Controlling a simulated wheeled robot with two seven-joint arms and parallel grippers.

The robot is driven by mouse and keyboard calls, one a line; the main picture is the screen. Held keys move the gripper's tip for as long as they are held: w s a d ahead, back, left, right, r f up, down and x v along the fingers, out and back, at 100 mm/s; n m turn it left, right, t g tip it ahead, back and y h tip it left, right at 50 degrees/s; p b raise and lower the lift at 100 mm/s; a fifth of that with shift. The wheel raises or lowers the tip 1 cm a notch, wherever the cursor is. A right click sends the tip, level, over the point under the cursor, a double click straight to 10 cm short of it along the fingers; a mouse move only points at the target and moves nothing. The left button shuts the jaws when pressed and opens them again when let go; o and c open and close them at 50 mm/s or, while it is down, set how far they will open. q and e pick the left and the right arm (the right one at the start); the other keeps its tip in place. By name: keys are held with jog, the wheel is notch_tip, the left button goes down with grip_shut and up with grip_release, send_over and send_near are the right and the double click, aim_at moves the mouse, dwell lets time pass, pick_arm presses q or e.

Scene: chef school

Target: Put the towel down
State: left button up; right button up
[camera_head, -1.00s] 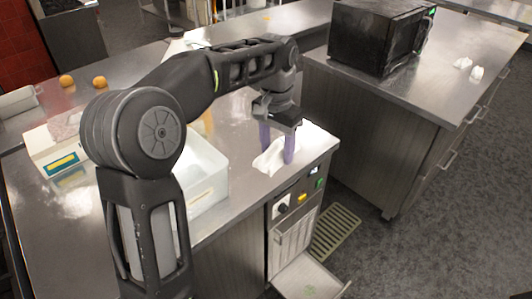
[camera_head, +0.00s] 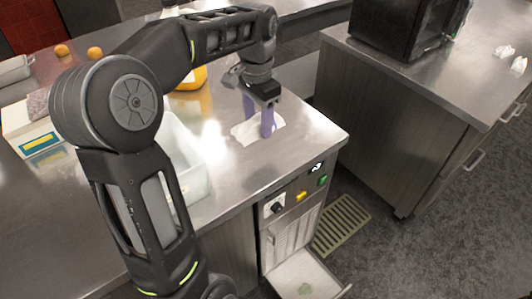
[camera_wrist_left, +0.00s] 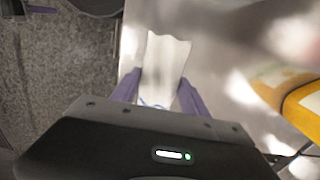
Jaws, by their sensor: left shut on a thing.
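The white towel (camera_head: 240,131) is at the steel counter's surface near its right end, low under my left gripper. My left gripper (camera_head: 258,122) points down with its purple fingers shut on the towel. In the left wrist view the towel (camera_wrist_left: 165,62) sticks out flat between the two fingers. I cannot tell whether all of it rests on the counter. My right gripper is not in view.
A white bin (camera_head: 185,160) and a yellow container (camera_head: 190,78) stand on the counter (camera_head: 300,145) left of the gripper. Two oranges (camera_head: 95,53) lie at the back left. A black microwave (camera_head: 395,25) is on the other counter. Bare steel lies right of the towel.

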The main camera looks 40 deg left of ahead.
pick_arm(q)
jog(key=shift+s+r, duration=0.15)
jog(key=shift+s, duration=0.1)
send_over(258, 158)
jog(key=shift+w+f+p, duration=0.1)
jog(key=shift+f+p, duration=0.25)
jog(key=shift+f, duration=2.85)
jog(key=shift+f, duration=1.85)
jog(key=shift+f, duration=0.1)
jog(key=o, duration=1.4)
jog(key=shift+f, duration=0.1)
jog(key=shift+o, duration=0.2)
